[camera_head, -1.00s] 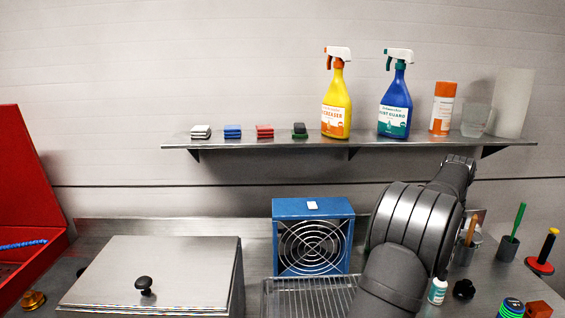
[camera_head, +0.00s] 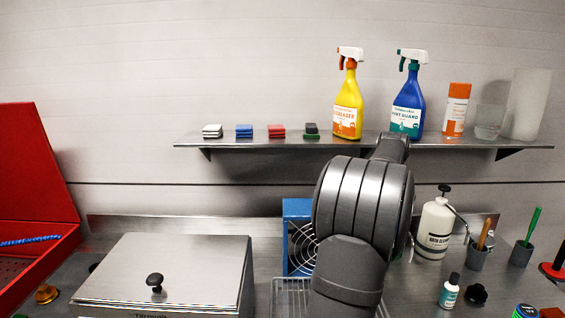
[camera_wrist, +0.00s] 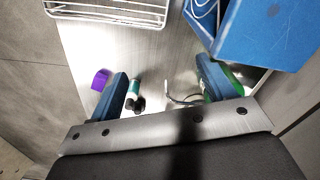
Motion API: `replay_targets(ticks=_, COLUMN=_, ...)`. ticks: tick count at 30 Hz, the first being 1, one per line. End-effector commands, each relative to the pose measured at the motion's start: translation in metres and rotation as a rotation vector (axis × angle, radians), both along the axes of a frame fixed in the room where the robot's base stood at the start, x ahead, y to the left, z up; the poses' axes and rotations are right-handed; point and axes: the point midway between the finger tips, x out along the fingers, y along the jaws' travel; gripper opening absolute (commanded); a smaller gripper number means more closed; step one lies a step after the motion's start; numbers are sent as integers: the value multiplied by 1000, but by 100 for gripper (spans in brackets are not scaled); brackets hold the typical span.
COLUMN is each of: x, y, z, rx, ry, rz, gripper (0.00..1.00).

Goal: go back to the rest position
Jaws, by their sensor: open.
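My gripper (camera_wrist: 163,88) shows in the wrist view, its two blue fingers wide apart with nothing held between them. It is above the steel bench. In the head view my arm rises at centre right and hides part of the blue fan box (camera_head: 297,208); my gripper is not visible there. The fan box also shows at the upper right of the wrist view (camera_wrist: 268,38).
A shelf (camera_head: 357,141) holds spray bottles, a can and sponges. A wire rack (camera_wrist: 110,12), white pump bottle (camera_head: 434,230), small bottle (camera_head: 449,291), pen cups and steel box (camera_head: 185,265) stand on the bench. A red case (camera_head: 35,170) is open at left.

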Motion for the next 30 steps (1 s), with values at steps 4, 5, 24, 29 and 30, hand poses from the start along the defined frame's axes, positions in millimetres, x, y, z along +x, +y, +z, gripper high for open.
replay_targets(ticks=4, x=2, y=29, z=6, rx=0, ry=-1, rz=147, gripper=75)
replay_targets(ticks=5, x=2, y=34, z=7, rx=0, ry=-1, rz=172, gripper=75)
replay_targets(ticks=24, x=5, y=65, z=7, rx=0, ry=0, rz=330, gripper=77)
replay_targets(ticks=29, x=6, y=66, z=7, rx=0, ry=-2, rz=330, gripper=100)
replay_targets(ticks=30, x=6, y=66, z=7, rx=0, ry=-3, rz=330, gripper=100)
